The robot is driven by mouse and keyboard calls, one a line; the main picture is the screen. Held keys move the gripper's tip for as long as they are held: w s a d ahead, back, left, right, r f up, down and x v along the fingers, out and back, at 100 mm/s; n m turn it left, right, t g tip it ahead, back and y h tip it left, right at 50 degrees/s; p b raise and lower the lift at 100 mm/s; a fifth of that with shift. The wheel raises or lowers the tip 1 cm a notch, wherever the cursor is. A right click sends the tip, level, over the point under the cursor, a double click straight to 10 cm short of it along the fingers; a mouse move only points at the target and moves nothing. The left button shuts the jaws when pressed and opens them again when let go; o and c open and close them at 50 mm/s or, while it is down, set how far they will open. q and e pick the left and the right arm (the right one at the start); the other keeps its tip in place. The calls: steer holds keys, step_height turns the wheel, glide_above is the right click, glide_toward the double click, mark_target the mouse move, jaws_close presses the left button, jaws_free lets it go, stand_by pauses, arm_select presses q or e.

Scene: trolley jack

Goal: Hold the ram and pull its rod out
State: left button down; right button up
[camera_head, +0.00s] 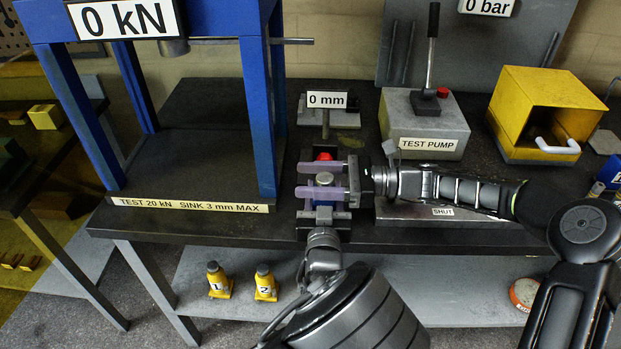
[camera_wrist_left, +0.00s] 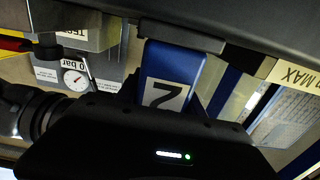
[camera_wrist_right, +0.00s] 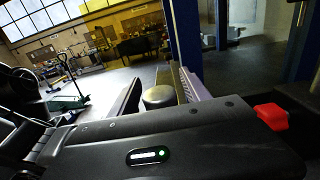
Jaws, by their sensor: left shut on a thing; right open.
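The ram stands upright at the bench's front edge. Its blue body (camera_wrist_left: 175,65), with a white label that seems to read 2, shows in the left wrist view. My left gripper (camera_head: 323,216) is shut on the body, low down. The grey round rod top (camera_head: 324,179) shows in the head view, and also in the right wrist view (camera_wrist_right: 159,97). My right gripper (camera_head: 321,181) is open, its two purple fingers on either side of the rod top. Contact cannot be told. The fingers hide much of the ram from above.
A blue press frame (camera_head: 262,110) stands at left. A red knob (camera_head: 323,157) lies just behind the right fingers, with a gauge stand marked 0 mm (camera_head: 326,100) beyond. The test pump (camera_head: 425,125) and a yellow box (camera_head: 520,100) stand at right. Two yellow bottle jacks (camera_head: 219,281) sit on the lower shelf.

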steer(key=shift+c, duration=0.2)
jaws_close()
stand_by(0.5)
stand_by(0.7)
